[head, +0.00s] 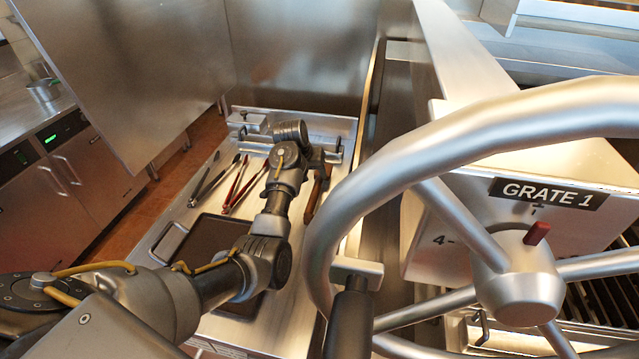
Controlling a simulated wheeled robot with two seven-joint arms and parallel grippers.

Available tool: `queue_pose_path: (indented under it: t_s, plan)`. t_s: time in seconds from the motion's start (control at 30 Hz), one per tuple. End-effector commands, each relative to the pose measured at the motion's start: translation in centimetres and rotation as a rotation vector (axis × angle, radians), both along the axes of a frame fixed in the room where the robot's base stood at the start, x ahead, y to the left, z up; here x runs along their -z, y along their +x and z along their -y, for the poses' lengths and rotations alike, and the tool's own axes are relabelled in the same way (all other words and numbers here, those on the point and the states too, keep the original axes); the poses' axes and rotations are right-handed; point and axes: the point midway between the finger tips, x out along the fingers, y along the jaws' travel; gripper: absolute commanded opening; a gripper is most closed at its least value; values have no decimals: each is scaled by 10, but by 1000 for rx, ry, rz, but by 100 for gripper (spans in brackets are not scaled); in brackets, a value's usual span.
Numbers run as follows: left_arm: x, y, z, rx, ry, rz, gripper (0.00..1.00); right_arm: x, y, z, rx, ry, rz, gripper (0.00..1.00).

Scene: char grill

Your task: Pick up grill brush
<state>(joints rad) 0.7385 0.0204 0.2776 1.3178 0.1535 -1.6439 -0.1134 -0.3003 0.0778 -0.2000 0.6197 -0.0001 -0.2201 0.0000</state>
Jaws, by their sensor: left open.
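A wooden brown handle (317,192), which looks like the grill brush, lies on the steel side counter to the right of my left wrist. Its far end is hidden behind my gripper, so I cannot see the brush head. My left gripper (318,160) is over the far end of the handle, pointing down and open. Its fingers are mostly hidden by the wrist, and I cannot tell whether they touch the handle. My right gripper is not in view.
Dark tongs (214,180) and red-handled tongs (240,187) lie left of my wrist. A dark flat pan (212,238) sits nearer on the steel counter (290,325). A large steel handwheel (345,205) by the GRATE 1 box (590,218) stands close on the right.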

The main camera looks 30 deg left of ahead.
Motion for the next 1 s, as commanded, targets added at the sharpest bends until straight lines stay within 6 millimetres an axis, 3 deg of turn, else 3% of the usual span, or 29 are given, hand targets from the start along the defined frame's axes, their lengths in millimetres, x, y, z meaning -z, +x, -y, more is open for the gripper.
queue_pose_path:
  t_s: [0.37,0.5,0.7,1.0]
  plan:
    - [17,7,3,1,-1,-2,49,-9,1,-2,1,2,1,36]
    - [36,13,7,1,-2,-3,49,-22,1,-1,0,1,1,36]
    - [56,22,8,0,0,0,49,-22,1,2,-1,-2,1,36]
    - [60,23,9,0,0,2,47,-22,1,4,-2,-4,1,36]
